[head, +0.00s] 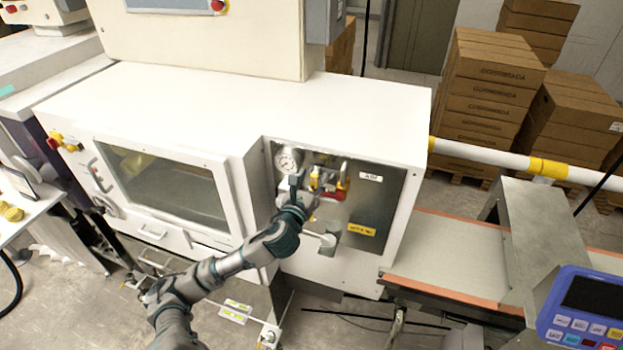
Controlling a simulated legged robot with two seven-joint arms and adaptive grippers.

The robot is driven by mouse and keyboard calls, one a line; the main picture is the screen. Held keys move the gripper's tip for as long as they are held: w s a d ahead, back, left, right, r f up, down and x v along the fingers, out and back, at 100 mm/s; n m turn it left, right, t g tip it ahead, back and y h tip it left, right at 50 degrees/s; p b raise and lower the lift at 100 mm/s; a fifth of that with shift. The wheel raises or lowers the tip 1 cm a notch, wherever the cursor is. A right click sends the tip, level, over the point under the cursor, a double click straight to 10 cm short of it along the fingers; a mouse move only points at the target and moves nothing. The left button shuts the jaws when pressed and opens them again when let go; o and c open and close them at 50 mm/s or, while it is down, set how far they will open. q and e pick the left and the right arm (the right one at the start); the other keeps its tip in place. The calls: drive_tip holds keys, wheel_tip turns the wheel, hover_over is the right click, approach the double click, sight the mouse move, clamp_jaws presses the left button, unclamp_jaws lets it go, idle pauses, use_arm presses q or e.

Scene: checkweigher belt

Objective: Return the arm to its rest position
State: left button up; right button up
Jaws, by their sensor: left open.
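My left arm reaches in from the bottom left, up to an open recess in the front of the white machine (250,105). My left gripper (304,186) is at the recess, open, in front of a fitting with a yellow part and a red part (338,195). I cannot tell whether the fingers touch this fitting. A round pressure gauge (288,160) sits just up and left of the gripper. The gripper and wrist hide part of the recess. My right gripper is not in view.
A windowed door (165,185) is left of the recess. A conveyor belt (450,250) runs at the right, with a blue keypad panel (590,308) at the lower right. Stacked cardboard boxes (490,90) stand behind a white and yellow rail (490,155). Floor shows below the machine.

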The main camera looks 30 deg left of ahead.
use_arm(q)
drive_tip(key=v, duration=0.7)
drive_tip(key=s+d+f+n+g, duration=0.25)
drive_tip(key=f+n, duration=0.25)
drive_tip(key=f, duration=0.3)
drive_tip(key=s+d+f+n+g+h, duration=0.1)
drive_tip(key=s+f+n+g, duration=0.25)
drive_tip(key=f+n, duration=0.35)
drive_tip(key=s+d+f+n+g, duration=0.2)
drive_tip(key=s+f+n, duration=0.15)
drive_tip(key=f, duration=0.55)
drive_tip(key=s+d+f+n+g+h, duration=0.2)
drive_tip(key=s+d+f+n+g, duration=0.15)
drive_tip(key=s+f+n, duration=0.35)
drive_tip(key=s+d+f+n+g+h, duration=0.1)
drive_tip(key=s+d+f+n+g, duration=0.2)
drive_tip(key=s+d+f+n, duration=0.4)
wheel_tip(320, 180, down, 25)
drive_tip(key=s+a+n+b, duration=0.2)
drive_tip(key=s, duration=0.1)
drive_tip(key=s+a+f+g, duration=0.1)
drive_tip(key=s+f, duration=0.8)
drive_tip(key=f, duration=0.1)
drive_tip(key=s+a+f+g+b, duration=0.1)
drive_tip(key=s+a+f, duration=0.1)
drive_tip(key=s+f, duration=0.7)
drive_tip(key=shift+s+a+f+m+b, duration=0.25)
drive_tip(key=shift+f+m+b, duration=0.1)
drive_tip(key=shift+f, duration=0.1)
